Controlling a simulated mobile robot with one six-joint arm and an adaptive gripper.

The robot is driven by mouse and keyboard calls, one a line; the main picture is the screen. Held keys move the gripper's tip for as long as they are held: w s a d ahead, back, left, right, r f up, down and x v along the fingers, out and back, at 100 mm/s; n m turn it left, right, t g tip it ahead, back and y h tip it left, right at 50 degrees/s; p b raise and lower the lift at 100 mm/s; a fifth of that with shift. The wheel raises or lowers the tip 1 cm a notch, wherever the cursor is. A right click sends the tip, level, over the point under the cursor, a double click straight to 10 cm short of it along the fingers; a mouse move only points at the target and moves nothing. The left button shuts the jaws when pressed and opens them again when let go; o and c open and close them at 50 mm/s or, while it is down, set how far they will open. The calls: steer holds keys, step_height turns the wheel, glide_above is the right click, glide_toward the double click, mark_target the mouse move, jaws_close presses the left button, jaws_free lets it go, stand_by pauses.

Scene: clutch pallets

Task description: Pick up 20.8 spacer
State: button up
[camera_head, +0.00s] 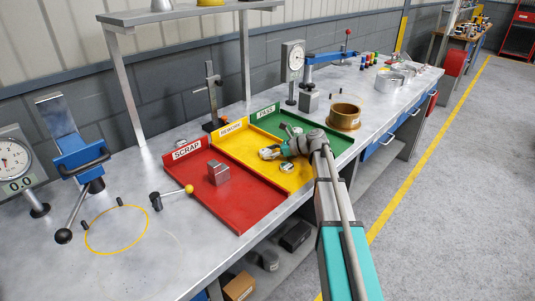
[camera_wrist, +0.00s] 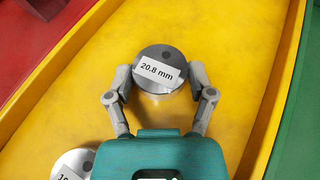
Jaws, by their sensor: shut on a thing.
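The 20.8 spacer (camera_wrist: 160,84) is a round grey metal disc with a white "20.8 mm" label, in the yellow tray (camera_wrist: 222,40). In the wrist view my gripper (camera_wrist: 160,90) has one finger on each side of it, shut on its edges. I cannot tell whether the disc is lifted off the tray floor. In the head view the gripper (camera_head: 270,153) is over the yellow REWORK tray (camera_head: 238,149), and the arm partly hides that area.
A second labelled disc (camera_wrist: 72,165) lies at the lower left of the wrist view, near the gripper. The red SCRAP tray (camera_head: 240,205) holds a grey block (camera_head: 218,173). The green PASS tray (camera_head: 335,143) is on the other side.

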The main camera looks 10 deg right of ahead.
mark_target(269, 152)
steer(key=shift+r, duration=0.15)
step_height(269, 152, up, 3)
steer(key=p, duration=0.3)
steer(key=s+d+r+p, duration=0.9)
steer(key=d+p, duration=0.1)
steer(key=shift+s+d+r, duration=0.2)
steer(key=shift+r, duration=0.15)
